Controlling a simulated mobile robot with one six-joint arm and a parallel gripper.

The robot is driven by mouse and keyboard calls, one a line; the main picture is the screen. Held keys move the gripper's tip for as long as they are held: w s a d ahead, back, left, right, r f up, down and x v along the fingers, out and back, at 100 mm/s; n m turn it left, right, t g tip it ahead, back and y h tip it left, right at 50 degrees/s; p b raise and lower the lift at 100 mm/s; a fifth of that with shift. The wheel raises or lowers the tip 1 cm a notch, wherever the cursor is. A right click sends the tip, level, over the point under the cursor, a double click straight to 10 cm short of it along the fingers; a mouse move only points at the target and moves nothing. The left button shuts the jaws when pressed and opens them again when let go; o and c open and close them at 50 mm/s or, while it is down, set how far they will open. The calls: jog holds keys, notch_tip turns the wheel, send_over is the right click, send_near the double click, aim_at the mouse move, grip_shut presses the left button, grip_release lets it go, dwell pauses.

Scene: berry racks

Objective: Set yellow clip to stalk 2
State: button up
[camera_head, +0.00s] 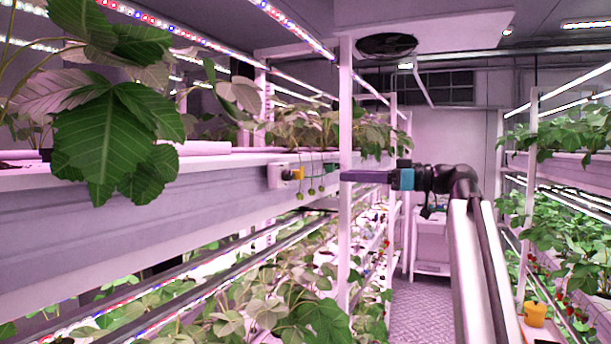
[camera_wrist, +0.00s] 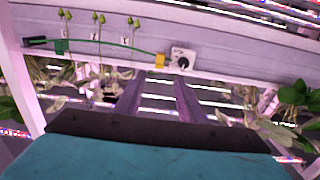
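The yellow clip (camera_head: 297,173) sits at the right side of a white box with a dark knob (camera_head: 278,175) on the face of the left rack; it also shows in the wrist view (camera_wrist: 160,60). In the wrist view a green line runs from the clip past several thin stalks with green berries (camera_wrist: 98,18). Small labels (camera_wrist: 93,36) mark the stalks, but their numbers are too small to read. My gripper (camera_wrist: 155,82) is open and empty, its two purple fingers apart from the clip. In the head view its fingers (camera_head: 350,176) point left, right of the stalks.
A green clip (camera_wrist: 61,46) is on the line. A white rack post (camera_head: 345,110) stands beside my gripper. Leaves (camera_head: 115,115) hang over the near left rack. A yellow pot (camera_head: 535,314) stands at lower right. The aisle floor (camera_head: 425,305) looks clear.

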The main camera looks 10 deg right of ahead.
aim_at(303, 174)
jog(key=p+x, duration=0.5)
jog(key=x, duration=0.7)
jog(key=shift+w+a+r, duration=0.1)
jog(key=shift+w+a, duration=0.1)
jog(key=shift+a, duration=0.1)
jog(key=shift+w+a, duration=0.35)
jog(key=shift+a, duration=0.1)
grip_shut()
